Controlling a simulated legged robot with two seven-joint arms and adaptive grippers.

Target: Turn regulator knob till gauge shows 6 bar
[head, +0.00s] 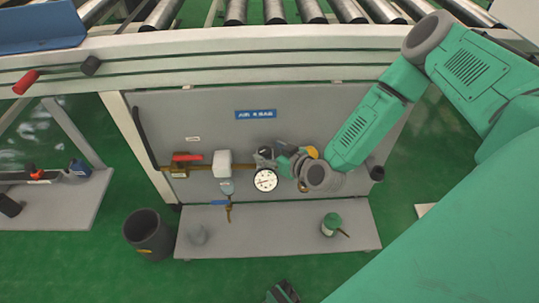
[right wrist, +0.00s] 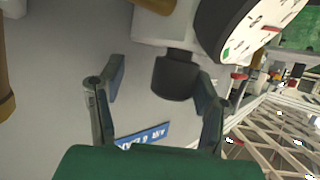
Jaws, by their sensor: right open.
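The round white gauge (head: 265,180) sits on the pipe line of the grey panel. In the right wrist view, the gauge (right wrist: 250,30) is cut off at the top right. Its needle reading is too small to make out. A dark regulator knob (right wrist: 175,76) sticks out below a light-coloured body beside the gauge. My right gripper (head: 285,163) is at the regulator, just right of the gauge. In the right wrist view the fingers of this gripper (right wrist: 158,77) are open, one on each side of the knob, with a visible gap on the left.
A red-handled valve (head: 187,157) and a white block (head: 222,163) are on the pipe to the left. A shelf (head: 275,238) below holds a green can (head: 331,223). A dark bin (head: 148,236) stands at its left. The roller conveyor (head: 270,38) runs above the panel.

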